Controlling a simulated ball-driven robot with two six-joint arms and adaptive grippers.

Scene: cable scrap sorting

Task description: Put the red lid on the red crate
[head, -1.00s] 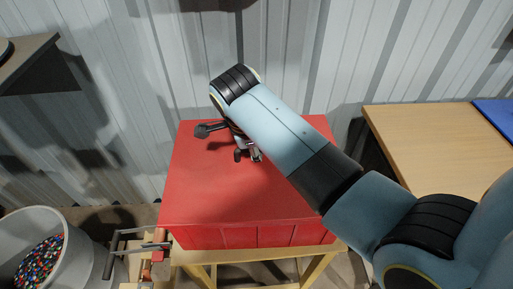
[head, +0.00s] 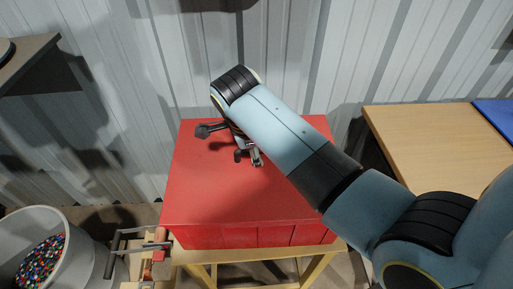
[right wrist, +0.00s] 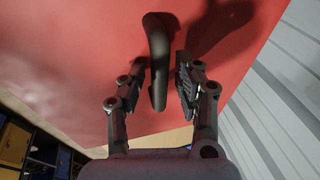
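The red lid (head: 215,190) lies flat over the top of the red crate (head: 250,236) in the head view, its edges roughly in line with the crate walls; I cannot tell how tightly it sits. In the right wrist view the lid (right wrist: 80,60) fills most of the picture, with a dark curved handle (right wrist: 158,50) on it. My right gripper (right wrist: 157,80) is open, one finger on each side of the handle, with a visible gap on both sides. The right gripper (head: 248,158) also shows low over the lid in the head view, partly hidden by my arm. My left gripper is not in view.
The crate stands on a yellow wooden stand (head: 225,256). A grey bin (head: 84,258) with colourful granules is at lower left, beside a device with a grey bar handle (head: 125,240). A wooden table (head: 440,140) is at right. A corrugated wall (head: 130,80) stands close behind.

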